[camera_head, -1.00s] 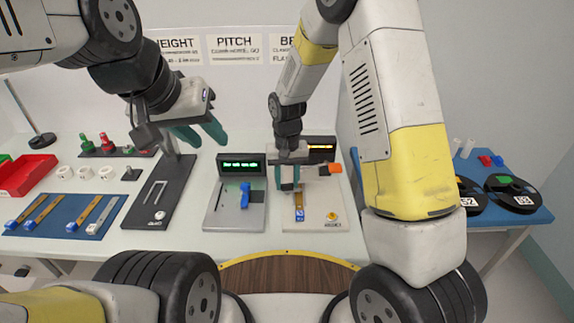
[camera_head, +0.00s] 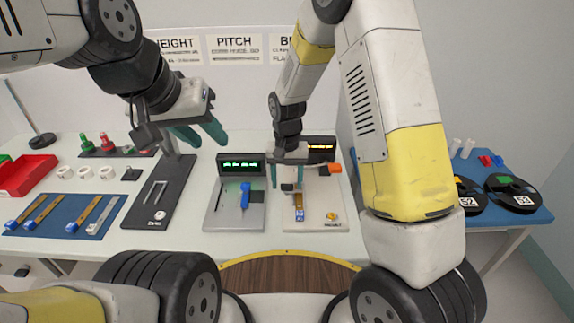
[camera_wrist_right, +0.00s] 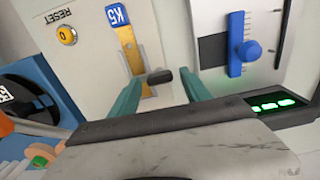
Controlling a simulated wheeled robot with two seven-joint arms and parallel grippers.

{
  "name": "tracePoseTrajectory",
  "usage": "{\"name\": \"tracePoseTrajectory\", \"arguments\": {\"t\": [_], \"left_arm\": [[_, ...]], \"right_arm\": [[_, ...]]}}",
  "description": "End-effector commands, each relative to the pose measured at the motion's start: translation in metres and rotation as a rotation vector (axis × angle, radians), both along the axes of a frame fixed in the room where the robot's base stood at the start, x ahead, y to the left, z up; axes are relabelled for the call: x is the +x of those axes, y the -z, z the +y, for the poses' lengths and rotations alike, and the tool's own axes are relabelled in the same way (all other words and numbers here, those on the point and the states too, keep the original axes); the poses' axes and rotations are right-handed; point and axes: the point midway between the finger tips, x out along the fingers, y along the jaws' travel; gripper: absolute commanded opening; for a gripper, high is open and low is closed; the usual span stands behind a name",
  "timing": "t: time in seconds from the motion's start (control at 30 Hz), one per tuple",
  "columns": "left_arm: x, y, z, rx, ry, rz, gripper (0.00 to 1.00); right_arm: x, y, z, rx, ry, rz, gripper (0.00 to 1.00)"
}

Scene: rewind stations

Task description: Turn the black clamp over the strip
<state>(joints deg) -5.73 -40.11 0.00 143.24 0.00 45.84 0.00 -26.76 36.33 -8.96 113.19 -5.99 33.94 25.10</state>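The black clamp (camera_wrist_right: 160,75) shows in the right wrist view between the fingertips of my right gripper (camera_wrist_right: 163,79), with small gaps on both sides. It lies at the far end of the brass strip (camera_wrist_right: 130,50), which has a blue end marked K5. In the head view the strip (camera_head: 299,201) lies on the pale right-hand station. My right gripper (camera_head: 285,187) points down over its far end, open, and partly hides the clamp (camera_head: 288,187). My left gripper (camera_head: 208,141) is open and empty above the back of the table at left.
A grey station (camera_head: 233,210) with a blue slider and green display stands just left. A yellow button (camera_head: 333,216) and an orange part (camera_head: 335,168) are close on the right. A blue mat (camera_head: 58,228) with several strips lies at far left.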

Motion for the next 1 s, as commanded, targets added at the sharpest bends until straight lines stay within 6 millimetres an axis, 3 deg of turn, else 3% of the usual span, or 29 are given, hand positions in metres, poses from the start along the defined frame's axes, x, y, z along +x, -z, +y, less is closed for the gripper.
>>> {"name": "tracePoseTrajectory", "arguments": {"t": [0.37,0.73,1.0], "left_arm": [[0.0,0.0,0.0,0.0,0.0,0.0,0.36],[0.0,0.0,0.0,0.0,0.0,0.0,0.36],[0.0,0.0,0.0,0.0,0.0,0.0,0.36]], "right_arm": [[0.0,-0.004,0.0,0.0,-0.002,0.0,0.58],[0.001,-0.062,0.0,0.001,-0.001,-0.002,0.58],[0.0,-0.078,0.0,0.0,-0.001,0.0,0.58]]}}
